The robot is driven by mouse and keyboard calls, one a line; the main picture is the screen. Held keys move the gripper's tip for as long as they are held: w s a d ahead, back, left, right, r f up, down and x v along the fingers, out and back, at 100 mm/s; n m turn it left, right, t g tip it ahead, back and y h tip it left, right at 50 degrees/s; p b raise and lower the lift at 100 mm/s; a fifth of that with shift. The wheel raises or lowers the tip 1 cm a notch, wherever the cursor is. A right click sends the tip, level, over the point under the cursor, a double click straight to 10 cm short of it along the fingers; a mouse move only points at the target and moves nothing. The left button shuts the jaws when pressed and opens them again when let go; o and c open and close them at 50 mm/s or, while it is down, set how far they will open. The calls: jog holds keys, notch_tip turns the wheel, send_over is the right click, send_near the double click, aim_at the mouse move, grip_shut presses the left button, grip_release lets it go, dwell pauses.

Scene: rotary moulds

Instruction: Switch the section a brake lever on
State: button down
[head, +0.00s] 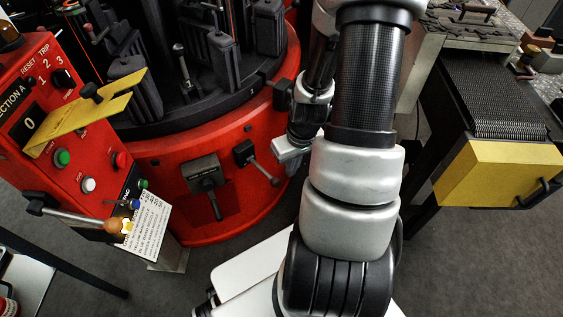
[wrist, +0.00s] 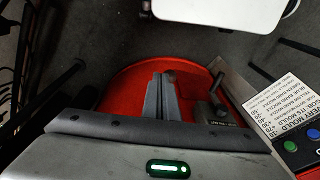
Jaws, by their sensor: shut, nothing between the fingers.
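The red control panel marked "SECTION A" (head: 85,150) stands at the left in the head view. Two black lever boxes sit on the red drum's side: the front box with its lever (head: 207,182) hanging down, and a second lever (head: 258,165) to its right, tilted down-right. No readable label shows which is the brake lever. My gripper (wrist: 163,78) is shut and empty in the wrist view, over the red drum side. A lever (wrist: 216,86) shows just right of its fingers, apart from them. The fingers hide part of the drum behind.
A long rod with an orange knob (head: 118,226) sticks out from the panel's foot. A yellow flap (head: 85,115) covers part of the panel. A yellow-ended bench (head: 500,172) stands at the right. Grey floor (head: 430,260) is free at lower right.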

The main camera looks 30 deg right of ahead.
jog(key=shift+s+d+r, duration=0.1)
jog(key=shift+s+r, duration=0.25)
jog(key=shift+s, duration=0.25)
jog(key=shift+s+d+r, duration=0.1)
jog(key=shift+s+r, duration=0.2)
jog(key=shift+s, duration=0.25)
